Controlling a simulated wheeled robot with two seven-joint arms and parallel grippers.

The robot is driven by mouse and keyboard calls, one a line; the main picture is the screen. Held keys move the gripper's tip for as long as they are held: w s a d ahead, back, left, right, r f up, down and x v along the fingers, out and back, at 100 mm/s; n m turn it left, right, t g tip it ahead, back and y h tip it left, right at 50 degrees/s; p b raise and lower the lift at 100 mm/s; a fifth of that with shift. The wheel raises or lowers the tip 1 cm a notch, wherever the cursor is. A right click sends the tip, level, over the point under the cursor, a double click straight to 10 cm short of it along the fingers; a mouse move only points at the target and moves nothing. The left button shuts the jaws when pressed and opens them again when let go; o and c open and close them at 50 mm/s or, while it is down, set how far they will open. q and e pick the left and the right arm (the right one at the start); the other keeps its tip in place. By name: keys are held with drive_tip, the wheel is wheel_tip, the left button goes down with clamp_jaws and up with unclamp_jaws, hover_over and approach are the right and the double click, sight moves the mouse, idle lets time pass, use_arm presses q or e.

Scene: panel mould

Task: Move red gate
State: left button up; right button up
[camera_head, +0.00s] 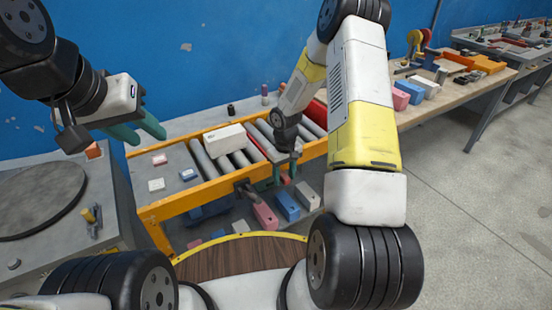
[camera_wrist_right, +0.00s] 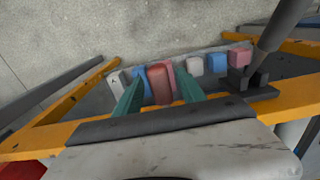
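A red bar (camera_head: 257,143), which looks like the red gate, lies across the grey rollers of the orange-framed conveyor in the head view. Its near end is partly hidden behind my right gripper (camera_head: 284,173). The right gripper points down at the near side of the conveyor, beside the bar's near end. In the right wrist view its two green fingers (camera_wrist_right: 160,93) are apart, with nothing seen held between them. A red patch (camera_wrist_right: 22,171) shows at the lower left there. My left gripper (camera_head: 150,132) is raised over the conveyor's left end, green fingers apart and empty.
A white box (camera_head: 224,139) sits on the rollers left of the red bar. Coloured blocks, including a red one (camera_wrist_right: 160,82), lie below the conveyor's near rail (camera_head: 205,196). A workbench (camera_head: 455,93) stands at right.

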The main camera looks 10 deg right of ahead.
drive_tip(key=shift+r, duration=3.9)
drive_tip(key=shift+r, duration=0.1)
drive_tip(key=s+r+m+t, duration=0.15)
drive_tip(key=s+r, duration=0.25)
drive_tip(key=r, duration=0.7)
drive_tip(key=s+r+t, duration=0.2)
drive_tip(key=s+r, duration=0.3)
drive_tip(key=r, duration=0.5)
drive_tip(key=s+a+r+m+t+y, duration=0.2)
drive_tip(key=s+r, duration=0.8)
drive_tip(key=s, duration=0.5)
drive_tip(key=shift+a+t, duration=0.35)
